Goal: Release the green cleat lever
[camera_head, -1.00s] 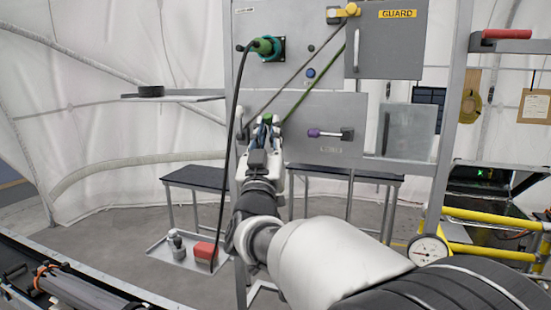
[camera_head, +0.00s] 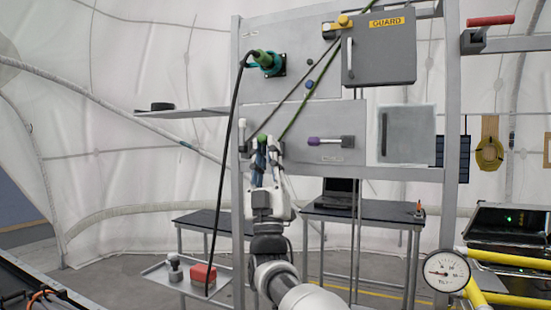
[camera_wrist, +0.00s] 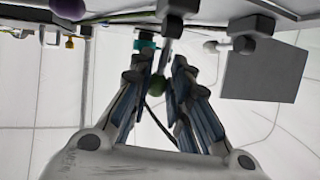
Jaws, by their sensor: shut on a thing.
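The green cleat lever shows as a small green knob (camera_head: 262,137) at the lower left of the grey panel (camera_head: 300,118), where a green line and a dark line come down. My gripper (camera_head: 267,150) reaches up to it from below and is shut on it. In the wrist view the green knob (camera_wrist: 167,87) shows between the two blue-padded fingers (camera_wrist: 165,90). The fingers hide much of the lever and its mount, so its exact angle is hard to tell.
A purple-tipped handle (camera_head: 325,141) sits right of my gripper. A black cable (camera_head: 225,150) hangs to its left from a teal-and-green connector (camera_head: 266,62). A grey guard box (camera_head: 380,50) is above right. A red block (camera_head: 203,273) lies on a low tray.

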